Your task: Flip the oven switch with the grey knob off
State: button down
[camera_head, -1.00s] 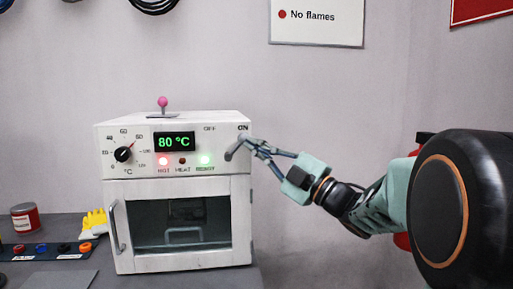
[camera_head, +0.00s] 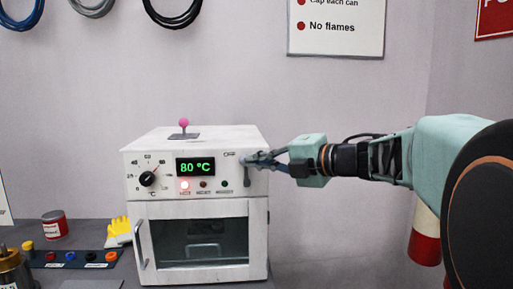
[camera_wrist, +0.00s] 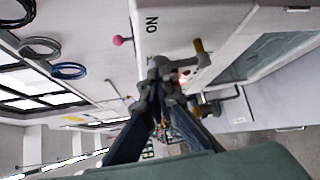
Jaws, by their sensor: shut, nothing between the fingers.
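The oven (camera_head: 195,208) is a white box with a dial and a display reading 80 °C. Its grey switch knob (camera_head: 247,181) shows at the right end of the front panel, just below my fingertips and beside the OFF label. My gripper (camera_head: 248,160) is shut and empty, reaching in from the right against the panel's upper right corner. Its fingers partly hide the switch, and the ON label is not readable in the head view. In the wrist view, my gripper (camera_wrist: 165,75) is by the panel near the ON label; whether it touches the knob is unclear.
A pink-topped stick (camera_head: 183,123) stands on the oven's roof. The red lamp (camera_head: 184,185) is lit and the green lamp (camera_head: 224,184) is dark.

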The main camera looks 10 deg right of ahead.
aim_at(243, 160)
jog(key=a+n+h+p, duration=0.1)
jog(key=p, duration=0.2)
jog(key=a+r+n+g+h+p, duration=0.1)
jog(key=a+h+p, duration=0.1)
jog(key=p, duration=0.2)
jog(key=shift+r, duration=0.1)
jog(key=shift+a+n+g+p, duration=0.2)
jog(key=shift+n+g+p, duration=0.15)
jog(key=shift+p, duration=0.45)
jog(key=shift+d+f+h+b, duration=0.1)
jog(key=shift+f+h+b, duration=0.25)
jog(key=shift+f, duration=0.2)
jog(key=shift+r+p, duration=0.85)
jog(key=shift+p, duration=0.15)
